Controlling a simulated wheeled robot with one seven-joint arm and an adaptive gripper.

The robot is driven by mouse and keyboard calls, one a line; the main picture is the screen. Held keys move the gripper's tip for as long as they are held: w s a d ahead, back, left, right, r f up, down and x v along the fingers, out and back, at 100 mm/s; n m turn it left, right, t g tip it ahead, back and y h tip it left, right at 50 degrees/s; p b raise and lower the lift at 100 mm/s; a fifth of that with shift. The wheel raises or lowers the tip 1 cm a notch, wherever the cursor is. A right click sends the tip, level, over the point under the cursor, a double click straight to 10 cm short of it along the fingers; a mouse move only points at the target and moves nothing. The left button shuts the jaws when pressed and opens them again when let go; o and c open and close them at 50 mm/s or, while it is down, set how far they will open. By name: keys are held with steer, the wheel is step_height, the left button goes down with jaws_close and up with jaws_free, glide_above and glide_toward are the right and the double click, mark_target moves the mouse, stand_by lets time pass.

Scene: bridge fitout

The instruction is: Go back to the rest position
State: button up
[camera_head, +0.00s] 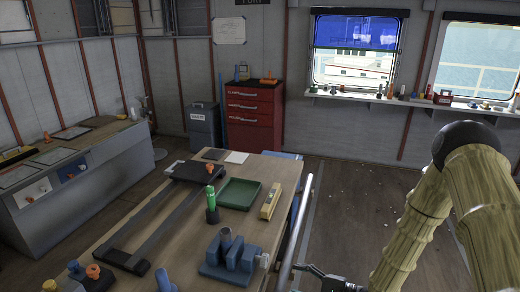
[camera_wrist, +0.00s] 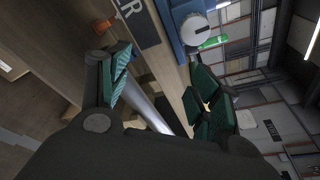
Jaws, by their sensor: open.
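My gripper (camera_wrist: 160,95) is open in the wrist view, its two green-padded fingers spread wide with nothing held between them. Past the fingers run a pale rail (camera_wrist: 149,104) and the table edge. In the head view only a small dark part of my gripper (camera_head: 335,281) shows at the bottom edge, right of the workbench (camera_head: 180,213). My yellowish arm bends down along the right side of that view and hides part of the floor and wall.
On the workbench are a blue vise (camera_head: 232,262), a green tray (camera_head: 239,194), a green bottle (camera_head: 211,203), a yellow level (camera_head: 270,201) and a dark frame (camera_head: 160,222). A red cabinet (camera_head: 255,117) stands behind.

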steer(key=s+d+f+n+g+h, duration=0.15)
steer(key=s+f+n+h, duration=0.5)
steer(key=s+f, duration=0.75)
steer(key=s+d+f+n+g+h, duration=0.2)
steer(key=s+d+n+g+h, duration=0.1)
steer(key=s, duration=0.7)
steer(key=s+d+f+n+g+h, duration=0.2)
steer(key=s+d+h, duration=0.3)
steer(key=s, duration=0.6)
steer(key=shift+n+g, duration=0.45)
steer(key=shift+n, duration=0.2)
